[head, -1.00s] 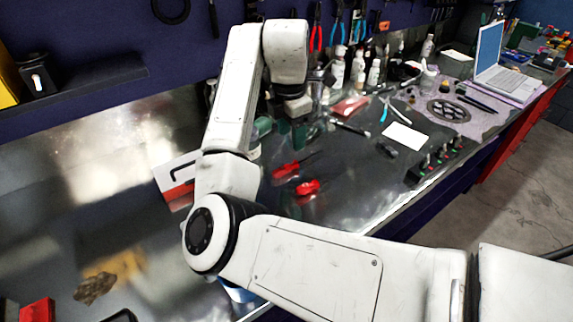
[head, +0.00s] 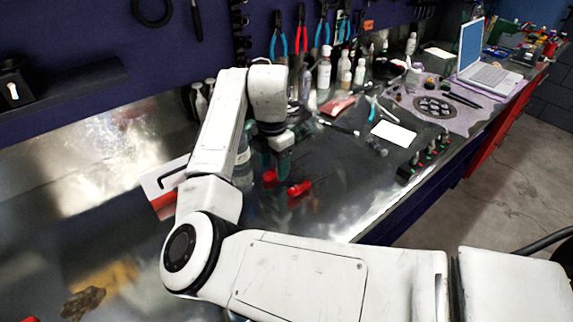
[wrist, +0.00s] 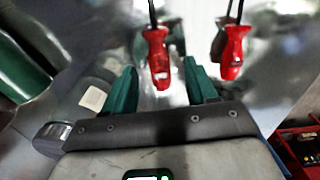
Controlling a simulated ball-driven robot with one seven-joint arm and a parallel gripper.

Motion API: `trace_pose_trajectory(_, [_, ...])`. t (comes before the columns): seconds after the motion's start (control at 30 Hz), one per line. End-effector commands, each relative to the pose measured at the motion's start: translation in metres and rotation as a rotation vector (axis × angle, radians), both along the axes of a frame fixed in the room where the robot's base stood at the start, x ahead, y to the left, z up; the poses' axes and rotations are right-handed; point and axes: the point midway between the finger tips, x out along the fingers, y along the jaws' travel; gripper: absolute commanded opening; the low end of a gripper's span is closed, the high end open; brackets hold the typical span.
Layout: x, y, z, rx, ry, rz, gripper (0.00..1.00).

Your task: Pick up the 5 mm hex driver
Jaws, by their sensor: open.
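Two red-handled drivers with dark shafts lie on the metal bench. In the wrist view one driver (wrist: 157,58) has its handle in line with the gap between my green fingers, and the other driver (wrist: 231,48) lies to the right, outside them. I cannot read a size on either one. My gripper (wrist: 160,72) is open, with nothing visibly clamped in it. In the head view my gripper (head: 284,166) hangs over the bench; one red handle (head: 269,177) shows partly hidden beside it and another red handle (head: 300,188) shows just right of it.
A green bottle (head: 242,165) stands close left of my gripper. A white sheet (head: 393,133), a black block with coloured tops (head: 424,160) and a laptop (head: 490,65) lie to the right. Bottles line the back. Bare bench lies in front of the drivers.

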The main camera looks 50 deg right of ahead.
Motion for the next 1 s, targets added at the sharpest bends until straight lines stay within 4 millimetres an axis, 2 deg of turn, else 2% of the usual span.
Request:
trace_pose_trajectory(0.13, [0.0005, 0.0008, -0.0133, 0.001, 0.001, 0.002, 0.57])
trace_pose_trajectory(0.4, [0.0006, 0.0004, -0.0153, 0.000, -0.001, 0.001, 0.56])
trace_pose_trajectory(1.0, [0.0006, 0.0003, -0.0149, 0.000, -0.001, 0.001, 0.00])
